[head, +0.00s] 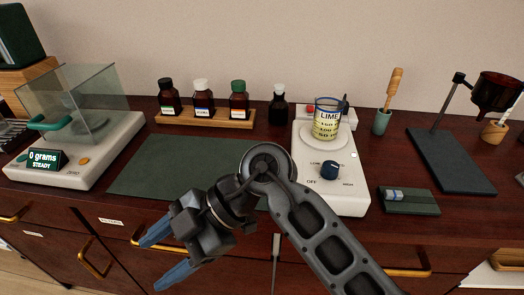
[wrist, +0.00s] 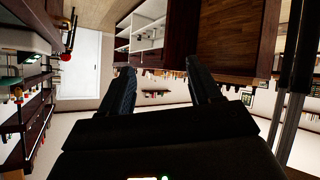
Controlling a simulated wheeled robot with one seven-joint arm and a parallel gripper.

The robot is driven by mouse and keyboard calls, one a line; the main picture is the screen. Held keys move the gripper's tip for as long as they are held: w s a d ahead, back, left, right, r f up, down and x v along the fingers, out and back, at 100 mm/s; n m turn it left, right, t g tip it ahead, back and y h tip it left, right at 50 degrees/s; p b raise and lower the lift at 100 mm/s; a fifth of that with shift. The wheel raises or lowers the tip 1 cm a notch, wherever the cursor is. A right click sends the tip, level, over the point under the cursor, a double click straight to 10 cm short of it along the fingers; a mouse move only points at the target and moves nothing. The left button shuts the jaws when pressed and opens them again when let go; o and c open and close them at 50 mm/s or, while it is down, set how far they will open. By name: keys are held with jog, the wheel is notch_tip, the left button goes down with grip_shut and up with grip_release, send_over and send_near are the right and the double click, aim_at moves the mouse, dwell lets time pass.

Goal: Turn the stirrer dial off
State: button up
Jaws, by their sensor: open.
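The stirrer (head: 335,195) is a white slab-shaped unit on the bench, right of centre in the head view. Its dark blue dial (head: 329,169) is on the front part, with OFF, LOW and HIGH printed around it. A beaker (head: 327,122) labelled LIME, with yellow contents, stands on the stirrer's back part. My gripper (head: 162,254) is open and empty, in front of the bench at lower left of the dial, apart from it and pointing left. In the wrist view its two fingers (wrist: 160,92) are spread with nothing between them; the dial is not in that view.
A green mat (head: 165,165) lies left of the stirrer, with a wooden rack (head: 210,118) of bottles behind. A balance (head: 75,150) reading 0 grams is at left. A stand with a brown funnel (head: 495,95) and a small green holder (head: 408,203) are at right.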

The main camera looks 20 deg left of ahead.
jog(key=w+d+f+m+t+h, duration=0.1)
jog(key=w+d+t+h, duration=0.25)
jog(key=w, duration=0.35)
jog(key=m+t+h+p, duration=0.1)
jog(key=m+t+h, duration=0.6)
jog(key=h, duration=0.2)
send_near(330, 165)
jog(key=f, duration=0.1)
jog(key=shift+p+x, duration=0.5)
jog(key=shift+x, duration=3.45)
jog(key=shift+w+d+r, duration=0.1)
jog(key=shift+w+d, duration=0.05)
jog(key=shift+d, duration=0.05)
jog(key=shift+y, duration=0.25)
jog(key=c, duration=1)
